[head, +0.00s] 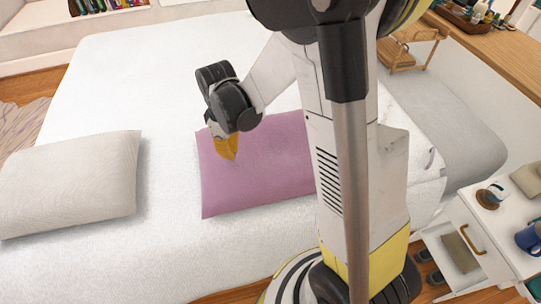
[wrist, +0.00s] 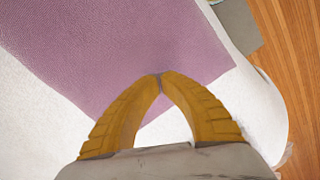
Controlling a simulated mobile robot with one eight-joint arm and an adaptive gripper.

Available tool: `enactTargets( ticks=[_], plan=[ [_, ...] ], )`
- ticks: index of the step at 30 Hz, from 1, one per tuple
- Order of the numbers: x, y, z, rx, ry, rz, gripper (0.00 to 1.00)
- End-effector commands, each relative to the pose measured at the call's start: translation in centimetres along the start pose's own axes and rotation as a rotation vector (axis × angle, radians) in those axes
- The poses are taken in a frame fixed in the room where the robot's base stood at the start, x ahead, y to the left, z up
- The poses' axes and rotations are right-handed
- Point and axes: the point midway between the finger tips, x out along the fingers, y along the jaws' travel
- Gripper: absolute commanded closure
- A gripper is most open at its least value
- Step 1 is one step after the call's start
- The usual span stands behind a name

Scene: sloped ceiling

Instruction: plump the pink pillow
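The pink pillow (head: 265,165) lies flat on the white bed (head: 150,75), partly hidden behind my arm in the head view. It fills much of the upper left of the wrist view (wrist: 120,45). My gripper (head: 229,156) is over the pillow's left part in the head view, pointing down. In the wrist view my gripper's yellow fingers (wrist: 157,77) meet at their tips in front of the pillow, near one of its corners. No fabric shows pinched between them. I cannot tell whether the tips touch the pillow.
A light grey pillow (head: 75,183) lies on the bed to the left. A white nightstand (head: 505,235) with a blue mug (head: 529,238) and an open drawer (head: 458,255) stands at the right. A wooden shelf (head: 500,50) runs along the upper right. Wooden floor (wrist: 293,60) shows beyond the bed's edge.

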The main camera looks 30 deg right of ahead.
Motion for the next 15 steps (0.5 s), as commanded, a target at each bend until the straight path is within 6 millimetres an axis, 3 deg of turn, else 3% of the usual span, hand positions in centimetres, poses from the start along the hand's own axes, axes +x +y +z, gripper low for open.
enactTargets(
  ticks=[15],
  plan=[
    [1.6, 0.0, 0.0, 0.000, 0.000, 0.000, 1.00]
  ],
)
